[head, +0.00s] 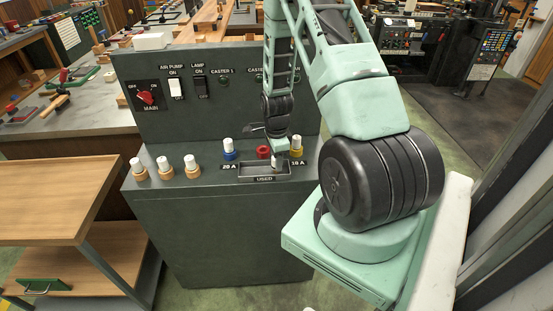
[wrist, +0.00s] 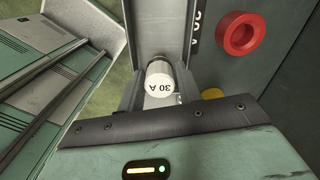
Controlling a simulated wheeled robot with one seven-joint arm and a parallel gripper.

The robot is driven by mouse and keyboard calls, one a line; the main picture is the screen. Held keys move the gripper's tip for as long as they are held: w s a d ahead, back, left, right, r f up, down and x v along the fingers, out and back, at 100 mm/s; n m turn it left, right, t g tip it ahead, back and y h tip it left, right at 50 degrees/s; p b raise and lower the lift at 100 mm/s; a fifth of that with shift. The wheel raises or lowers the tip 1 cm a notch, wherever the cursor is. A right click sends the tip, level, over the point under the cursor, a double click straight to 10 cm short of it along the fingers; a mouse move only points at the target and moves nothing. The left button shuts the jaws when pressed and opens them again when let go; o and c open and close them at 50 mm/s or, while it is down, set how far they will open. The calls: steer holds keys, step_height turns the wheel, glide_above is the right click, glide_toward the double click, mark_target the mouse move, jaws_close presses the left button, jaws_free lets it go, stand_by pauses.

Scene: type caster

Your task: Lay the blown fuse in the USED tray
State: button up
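The blown fuse (wrist: 159,82), a white-capped cylinder marked 30 A, sits between the fingers of my gripper (wrist: 160,92) in the wrist view. The fingers appear closed on its sides. In the head view my gripper (head: 275,152) points down over the USED tray (head: 246,171), a shallow dark box on the grey console. The fuse (head: 274,161) shows pale below the fingers, at the tray's right part. Whether it touches the tray floor is hidden. The red fuse socket (head: 262,152) behind the tray is empty; it also shows in the wrist view (wrist: 240,35).
A blue holder (head: 230,155) and a yellow holder (head: 296,153) with white-capped fuses flank the red socket. Several spare fuses (head: 164,166) stand in wooden rings at left. The switch panel (head: 215,90) rises behind. A wooden cart (head: 60,195) stands left.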

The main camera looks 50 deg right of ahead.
steer(key=shift+o, duration=0.9)
steer(key=shift+r, duration=0.1)
